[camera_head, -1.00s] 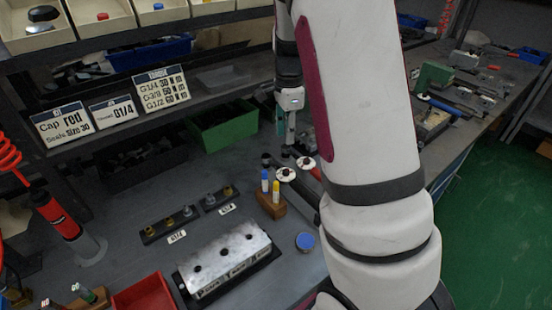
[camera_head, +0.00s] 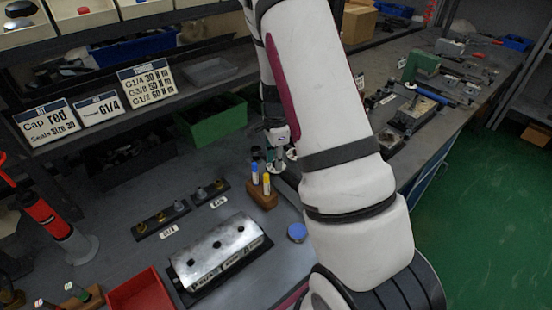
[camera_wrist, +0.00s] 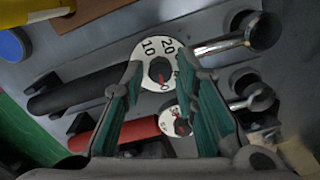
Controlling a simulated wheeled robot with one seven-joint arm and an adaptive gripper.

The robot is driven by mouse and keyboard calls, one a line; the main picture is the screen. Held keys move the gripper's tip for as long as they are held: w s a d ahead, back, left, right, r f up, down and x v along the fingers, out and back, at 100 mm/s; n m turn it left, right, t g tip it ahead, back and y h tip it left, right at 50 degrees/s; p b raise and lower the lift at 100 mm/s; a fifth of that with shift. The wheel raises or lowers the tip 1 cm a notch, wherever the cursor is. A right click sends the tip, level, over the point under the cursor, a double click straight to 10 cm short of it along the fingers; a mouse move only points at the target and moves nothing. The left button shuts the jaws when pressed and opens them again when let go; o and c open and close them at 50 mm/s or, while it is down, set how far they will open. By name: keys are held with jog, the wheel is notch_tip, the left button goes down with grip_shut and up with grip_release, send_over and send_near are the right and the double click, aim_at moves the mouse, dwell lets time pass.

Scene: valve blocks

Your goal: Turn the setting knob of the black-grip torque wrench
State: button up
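In the wrist view the black-grip torque wrench lies on the bench, with its black grip (camera_wrist: 85,92) to the left. Its white dial (camera_wrist: 150,48) shows the numbers 10 and 20, with a dark setting knob (camera_wrist: 160,72) and a red mark at its centre. My gripper (camera_wrist: 160,75) is open, its teal-padded fingers on either side of the knob in the picture. I cannot tell whether they touch it. In the head view my gripper (camera_head: 275,155) is low over the wrenches, and the arm hides most of them.
A red-grip wrench (camera_wrist: 128,130) with its own white dial lies beside the black one. A wooden block (camera_head: 262,196) with blue and yellow markers stands close by. A metal valve block (camera_head: 220,252), a blue cap (camera_head: 297,232) and a green bin (camera_head: 215,120) are around.

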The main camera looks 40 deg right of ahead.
grip_shut()
jog(key=shift+n, duration=0.3)
jog(key=n, duration=0.8)
jog(key=shift+b, duration=0.35)
jog(key=n, duration=0.5)
jog(key=n+p, duration=0.1)
jog(key=n, duration=0.5)
